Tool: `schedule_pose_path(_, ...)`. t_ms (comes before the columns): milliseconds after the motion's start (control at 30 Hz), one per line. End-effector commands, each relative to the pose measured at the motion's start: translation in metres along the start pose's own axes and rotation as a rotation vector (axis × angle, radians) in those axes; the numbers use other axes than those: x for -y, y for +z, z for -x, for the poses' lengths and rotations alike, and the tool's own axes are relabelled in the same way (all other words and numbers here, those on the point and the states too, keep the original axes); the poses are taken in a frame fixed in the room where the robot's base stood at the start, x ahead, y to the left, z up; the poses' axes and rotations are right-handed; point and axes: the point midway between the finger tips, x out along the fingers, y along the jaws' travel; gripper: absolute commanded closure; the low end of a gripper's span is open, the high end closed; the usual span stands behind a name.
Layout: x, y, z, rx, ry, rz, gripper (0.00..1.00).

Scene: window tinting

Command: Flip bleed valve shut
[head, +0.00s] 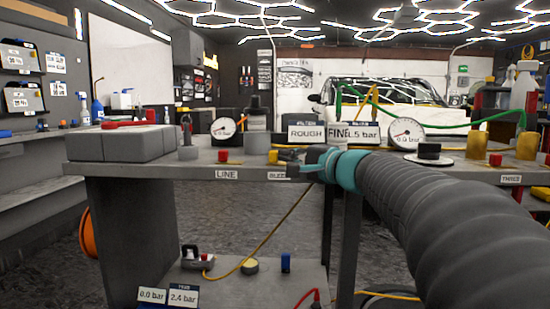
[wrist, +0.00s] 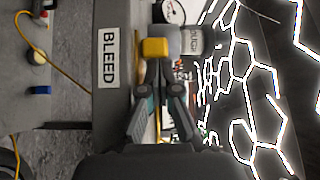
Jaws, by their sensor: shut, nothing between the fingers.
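In the wrist view, which is turned sideways, a yellow block (wrist: 154,48) sits by the white BLEED label (wrist: 109,58); it looks like the bleed valve's handle. My gripper (wrist: 158,66) is shut and empty, its tips just short of the yellow block; I cannot tell whether they touch. In the head view the yellow piece (head: 273,156) shows just left of my gripper, above the partly covered BLEED label (head: 277,175). My own arm hides what is behind it on the right.
The grey bench (head: 210,168) carries a grey filter cup (head: 257,142), a gauge (head: 223,128), a second gauge (head: 406,133) and ROUGH and FINE signs (head: 306,132). A red knob (head: 223,156) stands over the LINE label. Grey blocks (head: 120,142) fill the left end.

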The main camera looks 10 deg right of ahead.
Motion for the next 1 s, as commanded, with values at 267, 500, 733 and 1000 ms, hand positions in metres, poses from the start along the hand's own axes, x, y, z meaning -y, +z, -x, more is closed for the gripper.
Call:
schedule_pose_path(267, 0.001, -0.001, 0.035, -0.003, -0.002, 0.002, 1.00)
schedule_pose_path(500, 0.000, -0.003, 0.084, -0.008, -0.001, 0.001, 1.00)
schedule_pose_path(733, 0.000, -0.003, 0.112, -0.006, -0.001, 0.000, 1.00)
schedule_pose_path(1000, 0.000, -0.001, 0.122, -0.002, 0.000, 0.000, 1.00)
